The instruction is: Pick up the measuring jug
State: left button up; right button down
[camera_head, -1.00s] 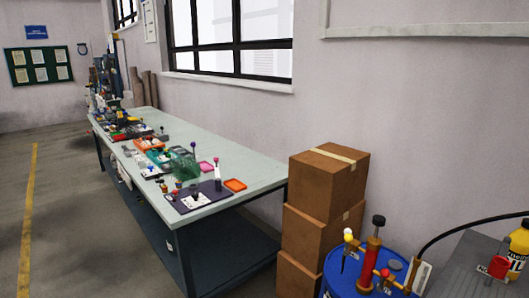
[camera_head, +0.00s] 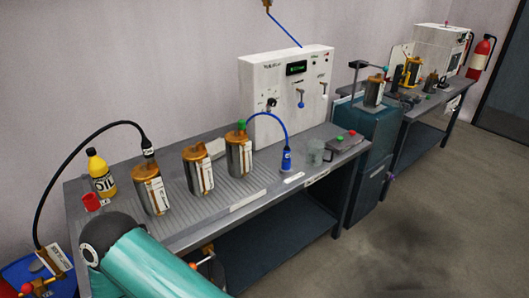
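A small, pale, see-through vessel (camera_head: 315,153), which looks like the measuring jug, stands on the grey bench near its right end. It is beside a blue nozzle piece and a grey block with a red and a green button. Neither gripper shows; only a teal arm link of mine is in view at the bottom left.
The grey ribbed bench (camera_head: 230,192) carries several metal canisters with brass tops, a yellow oil bottle (camera_head: 101,174) and a red cup (camera_head: 91,202). A white control box (camera_head: 287,92) stands behind. A teal cabinet (camera_head: 372,140) is at right. Open floor lies in front.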

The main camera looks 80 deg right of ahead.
aim_at(320, 154)
jog(key=u, duration=0.3)
jog(key=i, duration=0.2)
jog(key=z, duration=2.65)
jog(key=k, duration=0.85)
jog(key=z, duration=0.7)
jog(key=i, duration=1)
jog(key=z, duration=0.05)
